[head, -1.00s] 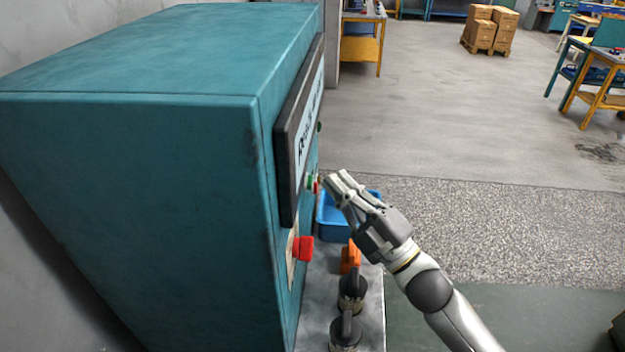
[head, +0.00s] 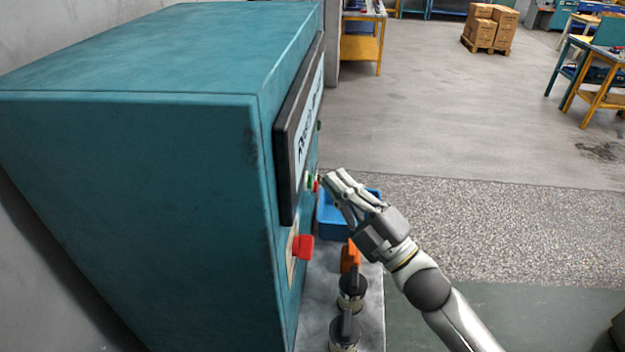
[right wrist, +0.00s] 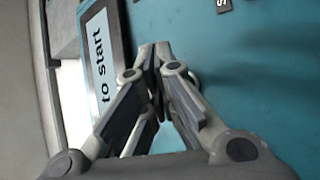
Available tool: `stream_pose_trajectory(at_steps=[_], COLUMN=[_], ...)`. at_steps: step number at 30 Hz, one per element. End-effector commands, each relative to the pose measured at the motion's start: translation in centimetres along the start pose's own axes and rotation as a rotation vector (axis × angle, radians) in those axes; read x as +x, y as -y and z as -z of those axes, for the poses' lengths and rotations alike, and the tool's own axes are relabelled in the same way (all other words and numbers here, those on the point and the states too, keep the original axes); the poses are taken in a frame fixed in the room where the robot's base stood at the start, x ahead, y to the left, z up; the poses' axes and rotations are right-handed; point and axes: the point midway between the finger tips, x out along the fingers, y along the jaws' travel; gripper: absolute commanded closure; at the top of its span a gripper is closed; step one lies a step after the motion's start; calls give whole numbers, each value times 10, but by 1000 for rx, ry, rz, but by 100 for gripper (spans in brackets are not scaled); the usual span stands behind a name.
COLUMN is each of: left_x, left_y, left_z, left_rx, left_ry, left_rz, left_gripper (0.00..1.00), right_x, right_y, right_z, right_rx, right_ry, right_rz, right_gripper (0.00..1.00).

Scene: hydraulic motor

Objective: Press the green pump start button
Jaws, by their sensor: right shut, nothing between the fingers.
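The green button (head: 311,182) is a small spot on the front of the teal cabinet (head: 140,200), just below the dark-framed panel (head: 286,150). A small red part sits beside it. My right gripper (head: 334,177) is shut and empty, its fingertips close to the green button on its right side. I cannot tell whether they touch it. In the right wrist view the closed fingers (right wrist: 155,50) point at the teal face beside a panel reading "to start" (right wrist: 103,65); the fingers hide what is directly ahead, and no green button shows there. My left gripper is not in view.
A large red knob (head: 303,247) sticks out lower on the cabinet front. Below are a blue bin (head: 335,222), an orange-handled part (head: 350,256) and dark-topped round parts (head: 351,290) on a grey ledge (head: 372,315). The floor to the right is open.

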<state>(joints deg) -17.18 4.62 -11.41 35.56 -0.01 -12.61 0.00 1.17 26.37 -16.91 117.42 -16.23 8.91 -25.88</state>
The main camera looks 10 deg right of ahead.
Motion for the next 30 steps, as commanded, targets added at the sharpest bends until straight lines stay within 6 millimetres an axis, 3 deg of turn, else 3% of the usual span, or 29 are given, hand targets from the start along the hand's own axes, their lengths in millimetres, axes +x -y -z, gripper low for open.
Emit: stream_pose_trajectory(at_steps=[30], left_x=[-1], left_y=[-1], left_z=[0], left_rx=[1], left_ry=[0], left_rz=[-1], left_gripper=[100], right_x=[6], right_y=[4], right_z=[4], right_rx=[0], right_ry=[0], right_rz=[0], right_gripper=[100])
